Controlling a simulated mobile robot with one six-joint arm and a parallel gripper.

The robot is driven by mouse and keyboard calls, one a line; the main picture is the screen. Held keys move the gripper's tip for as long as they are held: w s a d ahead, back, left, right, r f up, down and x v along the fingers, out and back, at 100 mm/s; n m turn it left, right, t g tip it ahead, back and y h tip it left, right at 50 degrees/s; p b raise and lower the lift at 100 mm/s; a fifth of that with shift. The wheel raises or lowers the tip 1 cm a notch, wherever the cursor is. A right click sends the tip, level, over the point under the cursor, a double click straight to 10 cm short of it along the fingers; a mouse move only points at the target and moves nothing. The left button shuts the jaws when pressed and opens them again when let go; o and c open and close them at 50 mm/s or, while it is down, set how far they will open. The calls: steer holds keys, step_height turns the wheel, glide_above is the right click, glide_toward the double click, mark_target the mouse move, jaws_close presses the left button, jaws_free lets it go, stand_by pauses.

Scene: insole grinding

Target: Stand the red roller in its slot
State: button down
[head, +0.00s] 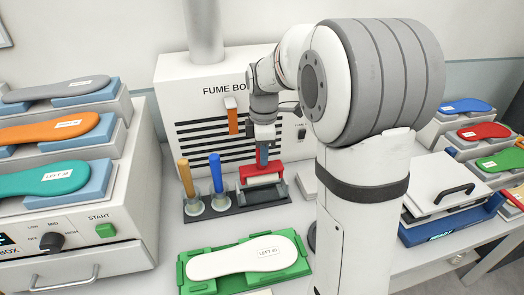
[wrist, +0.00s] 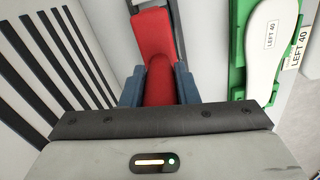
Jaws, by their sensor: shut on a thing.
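The red roller (head: 262,172) has a red frame and a pale cylinder. It hangs roughly upright below my gripper (head: 262,152), with the cylinder down, over the right end of the dark tool rack (head: 232,208). The slot (head: 266,196) is partly hidden by the roller, and I cannot tell whether the roller touches it. In the wrist view, the blue-grey fingers of my gripper (wrist: 160,88) are shut on either side of the red handle of the roller (wrist: 153,38).
An orange-handled tool (head: 185,178) and a blue-handled tool (head: 216,173) stand in the rack's left part. The fume box (head: 180,85) is close behind. A green tray (head: 295,269) with a white insole (head: 243,258) lies in front. Insole racks stand at both sides.

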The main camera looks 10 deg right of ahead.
mark_target(263, 167)
steer(key=shift+f+b, duration=1.9)
steer(key=shift+f, duration=1.05)
stand_by(1.7)
steer(key=c, duration=0.8)
jaws_free()
steer(key=shift+r, duration=0.1)
steer(key=shift+r+p, duration=2.7)
steer(key=shift+r, duration=0.75)
